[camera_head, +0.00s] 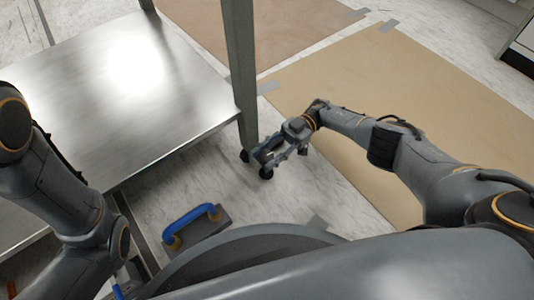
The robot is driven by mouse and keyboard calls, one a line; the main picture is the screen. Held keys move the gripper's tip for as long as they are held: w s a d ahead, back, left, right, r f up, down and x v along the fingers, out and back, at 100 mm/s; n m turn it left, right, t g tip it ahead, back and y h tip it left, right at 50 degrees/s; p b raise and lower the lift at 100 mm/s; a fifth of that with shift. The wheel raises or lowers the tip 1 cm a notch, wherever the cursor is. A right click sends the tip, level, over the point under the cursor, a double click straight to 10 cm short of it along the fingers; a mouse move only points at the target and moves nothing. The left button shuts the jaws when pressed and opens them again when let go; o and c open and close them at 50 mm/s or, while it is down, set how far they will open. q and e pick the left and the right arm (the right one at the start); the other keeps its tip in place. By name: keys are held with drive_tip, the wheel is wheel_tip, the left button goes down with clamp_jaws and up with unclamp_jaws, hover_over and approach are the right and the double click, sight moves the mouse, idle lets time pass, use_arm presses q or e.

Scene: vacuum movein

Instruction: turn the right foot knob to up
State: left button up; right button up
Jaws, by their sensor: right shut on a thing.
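A steel table's grey leg (241,75) comes down to the floor near the middle of the view. Small black round parts show at its foot, one of them low on the right side (266,173). My right gripper (264,157) is at the bottom of this leg, reaching in from the right. It is shut on the right foot knob, which the fingers mostly hide. Which way the knob is turned cannot be made out. My left arm is at the left edge, and its gripper does not show.
The steel table's lower shelf (95,95) fills the upper left. A block with a blue handle (195,225) lies on the floor in front of the leg. Brown floor sheets (440,110) taped down lie behind and right.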

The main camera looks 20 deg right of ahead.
sight(266, 156)
drive_tip(key=shift+s+a, duration=0.1)
drive_tip(key=o, duration=1.2)
drive_tip(key=shift+r, duration=0.15)
wheel_tip(266, 156, up, 10)
drive_tip(key=shift+f, duration=0.15)
